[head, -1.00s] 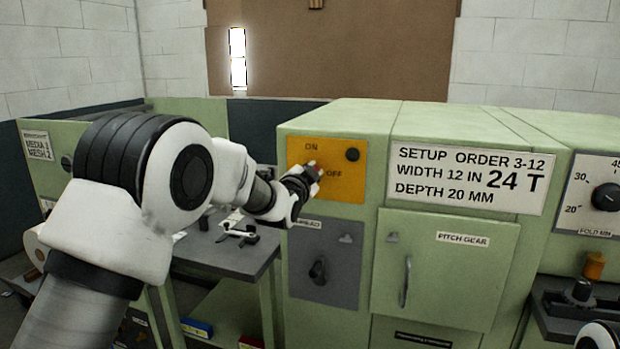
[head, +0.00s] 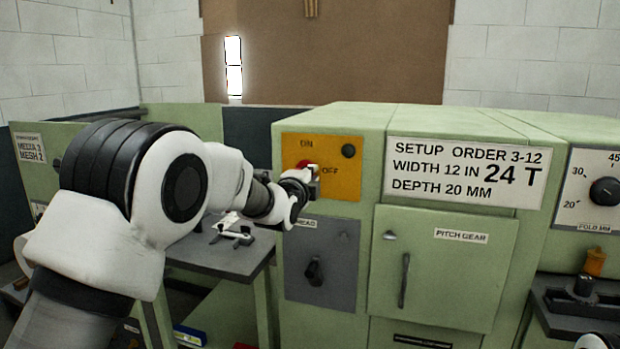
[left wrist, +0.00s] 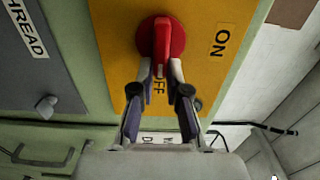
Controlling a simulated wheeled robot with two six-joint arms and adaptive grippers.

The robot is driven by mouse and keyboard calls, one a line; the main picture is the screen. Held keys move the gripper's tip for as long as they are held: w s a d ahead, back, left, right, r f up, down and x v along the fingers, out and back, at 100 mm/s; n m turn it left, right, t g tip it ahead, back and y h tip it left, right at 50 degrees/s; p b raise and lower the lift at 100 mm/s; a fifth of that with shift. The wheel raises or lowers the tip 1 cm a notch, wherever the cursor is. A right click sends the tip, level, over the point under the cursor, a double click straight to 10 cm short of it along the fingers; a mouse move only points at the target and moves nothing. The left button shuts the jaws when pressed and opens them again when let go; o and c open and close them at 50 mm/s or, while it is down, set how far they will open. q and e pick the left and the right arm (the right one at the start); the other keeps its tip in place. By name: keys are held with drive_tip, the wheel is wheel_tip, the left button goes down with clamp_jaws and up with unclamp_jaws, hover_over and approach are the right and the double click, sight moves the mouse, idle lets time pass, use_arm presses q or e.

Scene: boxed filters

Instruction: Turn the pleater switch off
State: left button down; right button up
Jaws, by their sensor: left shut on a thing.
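The pleater switch is a red rotary knob (head: 303,163) on a yellow panel (head: 340,185) marked ON at the top and OFF at the right. In the left wrist view the red knob (left wrist: 163,38) has a raised handle that points down toward the OFF lettering, which is partly covered by the fingers. My left gripper (left wrist: 161,74) is shut on the handle's lower end, one finger on each side. In the head view my left gripper (head: 312,180) is against the panel and hides part of the knob.
A black round button (head: 348,151) sits on the panel, right of the knob. A grey panel (head: 335,270) with a black lever is below. A cabinet door (head: 440,285) marked PITCH GEAR is to the right. A small grey table (head: 215,259) stands left of the machine.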

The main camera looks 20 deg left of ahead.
use_arm(q)
drive_tip(key=shift+f, duration=0.25)
drive_tip(key=c, duration=1.2)
unclamp_jaws()
drive_tip(key=shift+o, duration=0.2)
drive_tip(key=shift+s+d+r, duration=0.1)
drive_tip(key=shift+r, duration=0.05)
drive_tip(key=s, duration=1.2)
drive_tip(key=shift+a, duration=0.2)
